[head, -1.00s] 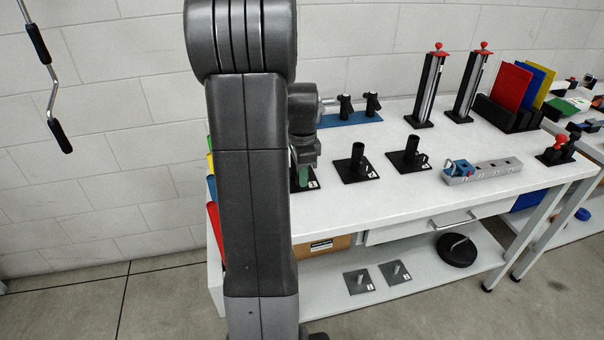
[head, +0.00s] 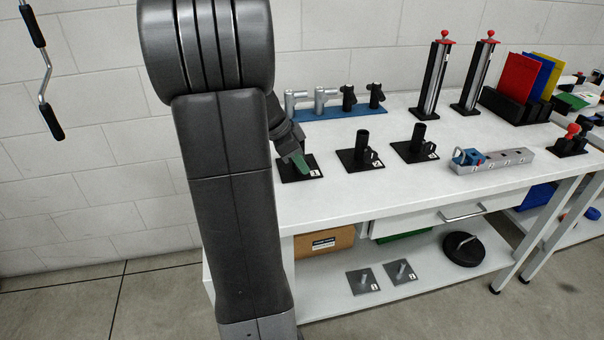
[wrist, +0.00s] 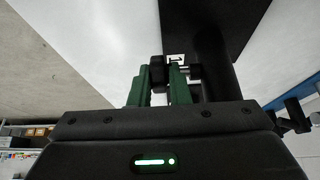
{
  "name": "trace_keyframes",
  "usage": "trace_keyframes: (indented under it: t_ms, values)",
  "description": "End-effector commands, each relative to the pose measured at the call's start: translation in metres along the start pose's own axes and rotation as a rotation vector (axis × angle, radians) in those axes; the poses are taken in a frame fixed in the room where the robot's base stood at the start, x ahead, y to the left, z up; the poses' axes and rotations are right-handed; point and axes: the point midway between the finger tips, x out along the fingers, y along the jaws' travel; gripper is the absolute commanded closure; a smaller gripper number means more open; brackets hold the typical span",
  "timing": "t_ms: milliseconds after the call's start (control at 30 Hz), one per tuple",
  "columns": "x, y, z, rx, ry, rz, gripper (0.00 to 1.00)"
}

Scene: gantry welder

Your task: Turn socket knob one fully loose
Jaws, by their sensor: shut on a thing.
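The nearest socket is a black stand with a square black base plate (head: 287,172) at the left of the bench, with a small white label. In the wrist view its black tube (wrist: 217,65) stands just right of my gripper (wrist: 160,82). The green fingers are shut on the small black socket knob (wrist: 157,72) at the tube's side. In the head view the green fingertips of my gripper (head: 299,163) come down tilted over this base, and the tube is mostly hidden by my arm. How loose the knob is cannot be seen.
Two similar black sockets, a middle one (head: 361,153) and a right one (head: 415,147), stand to the right. A blue rack (head: 340,112) with grey and black handles lies behind. A grey block (head: 500,160) sits further right. The bench front (head: 370,205) is clear.

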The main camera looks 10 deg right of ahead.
Motion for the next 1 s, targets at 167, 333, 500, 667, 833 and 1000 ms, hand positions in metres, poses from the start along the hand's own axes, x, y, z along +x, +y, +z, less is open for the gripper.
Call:
trace_keyframes:
  t_ms: [167, 333, 500, 667, 833, 1000]
  values:
    - [0.0077, -0.001, 0.008, -0.001, 0.149, -0.006, 1.0]
    - [0.0075, -0.0007, 0.0094, 0.0, 0.27, -0.004, 1.0]
    - [0.0061, -0.0006, 0.0097, 0.001, 0.366, -0.004, 1.0]
    - [0.0044, -0.0007, 0.0095, 0.0, 0.428, -0.004, 1.0]
    - [0.0028, -0.0005, 0.0088, 0.0, 0.466, -0.002, 1.0]
    - [0.0018, -0.0004, 0.0083, 0.001, 0.479, -0.002, 1.0]
